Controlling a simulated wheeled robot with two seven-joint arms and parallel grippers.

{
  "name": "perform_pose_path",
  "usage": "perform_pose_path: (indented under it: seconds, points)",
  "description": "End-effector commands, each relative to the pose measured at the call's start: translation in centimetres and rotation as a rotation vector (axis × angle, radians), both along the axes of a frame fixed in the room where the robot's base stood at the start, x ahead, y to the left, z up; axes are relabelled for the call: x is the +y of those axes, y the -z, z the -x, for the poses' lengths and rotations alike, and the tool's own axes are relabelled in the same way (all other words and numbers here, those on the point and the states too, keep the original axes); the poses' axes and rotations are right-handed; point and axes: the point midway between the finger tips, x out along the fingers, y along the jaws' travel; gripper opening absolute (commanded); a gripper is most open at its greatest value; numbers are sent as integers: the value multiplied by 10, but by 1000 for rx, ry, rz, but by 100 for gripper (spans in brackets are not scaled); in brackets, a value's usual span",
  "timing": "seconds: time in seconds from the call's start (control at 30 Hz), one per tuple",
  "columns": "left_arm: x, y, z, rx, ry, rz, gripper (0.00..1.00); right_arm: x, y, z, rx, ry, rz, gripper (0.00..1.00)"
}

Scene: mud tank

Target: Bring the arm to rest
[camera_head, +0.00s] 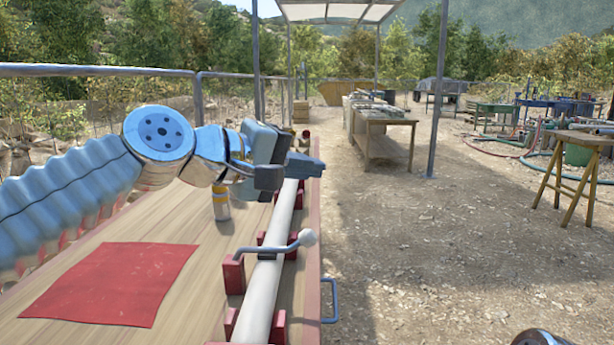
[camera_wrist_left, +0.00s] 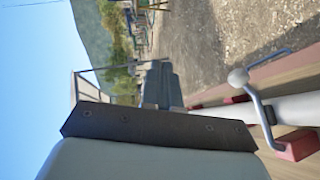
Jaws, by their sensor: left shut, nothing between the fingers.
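My left arm comes in from the left over the wooden bench (camera_head: 183,228). My left gripper (camera_head: 306,165) is shut and empty, pointing right above the far part of a pale pipe (camera_head: 265,290). In the left wrist view my shut fingers (camera_wrist_left: 160,85) show near the middle, with the pipe (camera_wrist_left: 297,110) to their right. I cannot tell the exact gap between gripper and pipe. My right gripper does not show.
Red clamp blocks (camera_head: 234,275) hold the pipe, and a lever with a grey knob (camera_head: 307,237) stands by it. A red cloth (camera_head: 110,284) lies on the bench. A small yellow-and-white container (camera_head: 221,203) stands below my left gripper.

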Motion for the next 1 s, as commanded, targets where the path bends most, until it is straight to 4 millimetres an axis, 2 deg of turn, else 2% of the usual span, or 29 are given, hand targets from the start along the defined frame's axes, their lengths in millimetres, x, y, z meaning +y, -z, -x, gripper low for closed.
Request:
perform_pose_path:
  seconds: [0.37,0.53,0.67,0.93,1.0]
  points:
    - [0,-2,2,1,0,1,0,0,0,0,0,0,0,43]
    - [0,6,-3,2,1,-2,0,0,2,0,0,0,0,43]
    - [0,23,-16,4,-1,0,0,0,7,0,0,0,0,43]
    - [-2,73,-54,4,0,0,0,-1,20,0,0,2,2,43]
    - [-3,90,-57,2,0,0,0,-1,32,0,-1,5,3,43]
